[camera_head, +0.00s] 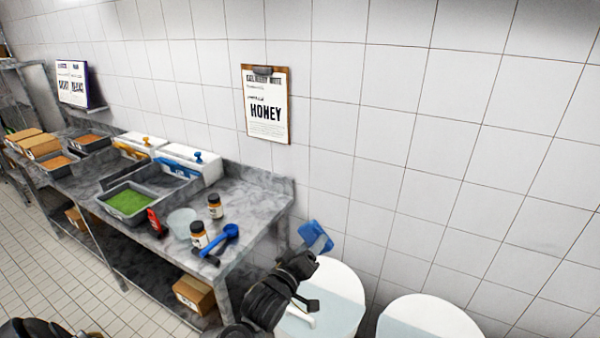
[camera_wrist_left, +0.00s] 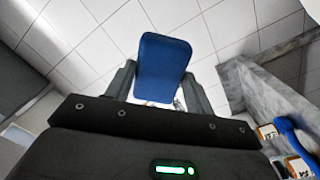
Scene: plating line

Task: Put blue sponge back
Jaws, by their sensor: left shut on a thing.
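The blue sponge (camera_head: 316,236) is a flat block held up in front of the tiled wall, to the right of the table's end. My left gripper (camera_head: 306,256) is shut on it, and it stands out past the fingers. In the left wrist view the sponge (camera_wrist_left: 163,68) sits between the two fingers of my left gripper (camera_wrist_left: 164,88). My right gripper does not show clearly; a dark part of my body is at the bottom left of the head view.
Two white round bins (camera_head: 345,290) (camera_head: 428,318) stand below and right of the sponge. The marble table (camera_head: 255,200) holds a blue scoop (camera_head: 228,234), jars (camera_head: 215,204), a clear cup (camera_head: 182,222) and a green-filled tray (camera_head: 128,202). A HONEY clipboard (camera_head: 267,120) hangs on the wall.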

